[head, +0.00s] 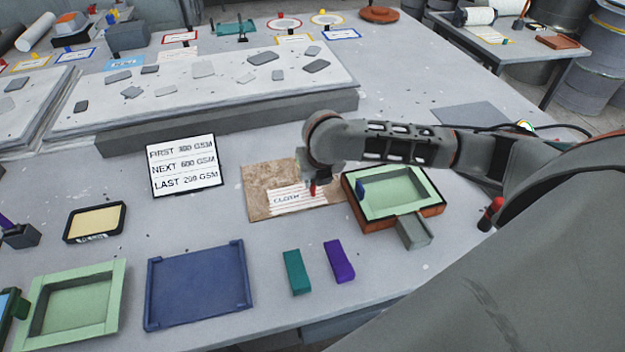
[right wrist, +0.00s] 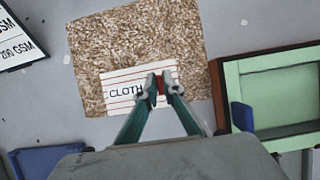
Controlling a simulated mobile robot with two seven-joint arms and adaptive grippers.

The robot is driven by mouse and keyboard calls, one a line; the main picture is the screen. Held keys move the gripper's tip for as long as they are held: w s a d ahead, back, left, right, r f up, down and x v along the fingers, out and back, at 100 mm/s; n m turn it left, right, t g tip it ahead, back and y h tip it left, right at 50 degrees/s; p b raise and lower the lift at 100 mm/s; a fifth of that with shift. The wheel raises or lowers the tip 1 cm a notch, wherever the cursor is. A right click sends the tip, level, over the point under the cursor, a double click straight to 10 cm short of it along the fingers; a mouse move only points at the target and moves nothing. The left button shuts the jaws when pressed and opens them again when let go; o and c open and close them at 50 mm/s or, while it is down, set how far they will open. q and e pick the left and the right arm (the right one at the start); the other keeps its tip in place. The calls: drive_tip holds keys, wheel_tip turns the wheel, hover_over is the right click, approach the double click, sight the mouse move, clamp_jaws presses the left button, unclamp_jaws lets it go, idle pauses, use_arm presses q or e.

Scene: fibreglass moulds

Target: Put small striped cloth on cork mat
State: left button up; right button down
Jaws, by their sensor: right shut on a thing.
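The small striped cloth (head: 287,199) is white with thin red stripes and the word CLOTH. It is over the lower part of the brown cork mat (head: 257,180). The right wrist view also shows the cloth (right wrist: 122,92) within the outline of the mat (right wrist: 95,45), its edges roughly in line. My right gripper (head: 312,187) is shut on a small red piece at the cloth's right part, and its fingertips (right wrist: 160,84) hide some of it. I cannot tell whether the cloth lies flat on the mat or hangs just above. My left gripper is not in view.
A green tray on a red-brown base (head: 420,205) stands close right of the mat. A sign (head: 185,165) stands behind left. In front are a blue tray (head: 197,288), a teal block (head: 296,272) and a purple block (head: 339,261). Bare table lies left of the mat.

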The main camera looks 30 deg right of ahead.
drive_tip(key=shift+f, duration=0.2)
drive_tip(key=c, duration=2.2)
unclamp_jaws()
drive_tip(key=v, duration=1.2)
drive_tip(key=shift+s+a, duration=0.1)
